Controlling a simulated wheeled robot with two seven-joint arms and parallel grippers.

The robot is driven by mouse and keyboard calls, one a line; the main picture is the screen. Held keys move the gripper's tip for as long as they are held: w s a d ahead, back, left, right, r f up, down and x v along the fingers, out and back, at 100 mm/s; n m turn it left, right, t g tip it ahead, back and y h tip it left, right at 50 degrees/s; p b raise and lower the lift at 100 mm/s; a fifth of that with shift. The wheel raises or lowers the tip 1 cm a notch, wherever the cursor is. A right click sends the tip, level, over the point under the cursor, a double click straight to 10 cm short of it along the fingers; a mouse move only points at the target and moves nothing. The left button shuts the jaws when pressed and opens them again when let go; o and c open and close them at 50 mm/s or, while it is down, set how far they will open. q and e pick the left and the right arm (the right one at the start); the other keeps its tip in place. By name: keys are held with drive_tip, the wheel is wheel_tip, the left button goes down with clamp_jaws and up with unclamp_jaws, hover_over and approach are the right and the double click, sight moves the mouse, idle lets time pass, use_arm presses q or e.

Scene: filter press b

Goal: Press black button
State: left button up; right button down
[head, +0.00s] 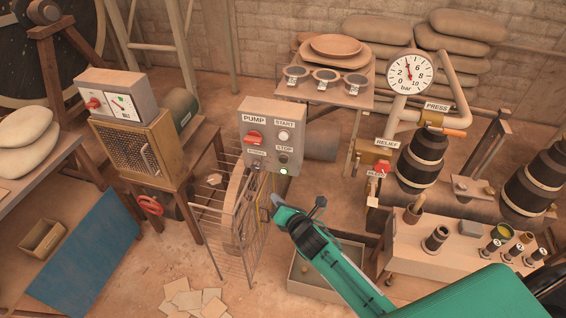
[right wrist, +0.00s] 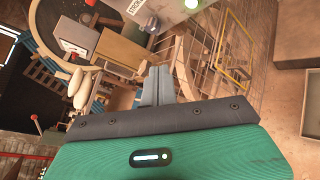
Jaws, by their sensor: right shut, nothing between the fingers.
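The grey pump control box (head: 270,130) stands in the middle of the head view. A dark round button (head: 283,158) sits under its STOP label. A small dark control (head: 256,165) sits under the STROKE label. It also shows as a dark round knob (right wrist: 151,23) in the right wrist view. I cannot tell for sure which is the black button. My right gripper (head: 272,208) is shut and empty, below and in front of the box, apart from it. Its fingers (right wrist: 158,85) are together in the right wrist view. My left gripper is not in view.
The box also carries a red switch (head: 254,137), a white START button (head: 284,136) and a lit green lamp (head: 284,170). A wire cage (head: 205,222) around a wheel stands below it. A grey bin (head: 305,276) lies under my right arm.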

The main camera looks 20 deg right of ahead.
sight(284, 160)
drive_tip(key=r, duration=0.1)
drive_tip(key=r+n, duration=0.1)
drive_tip(key=r, duration=0.2)
drive_tip(key=shift+w+a+n+t, duration=0.25)
drive_tip(key=shift+w+n+t, duration=0.05)
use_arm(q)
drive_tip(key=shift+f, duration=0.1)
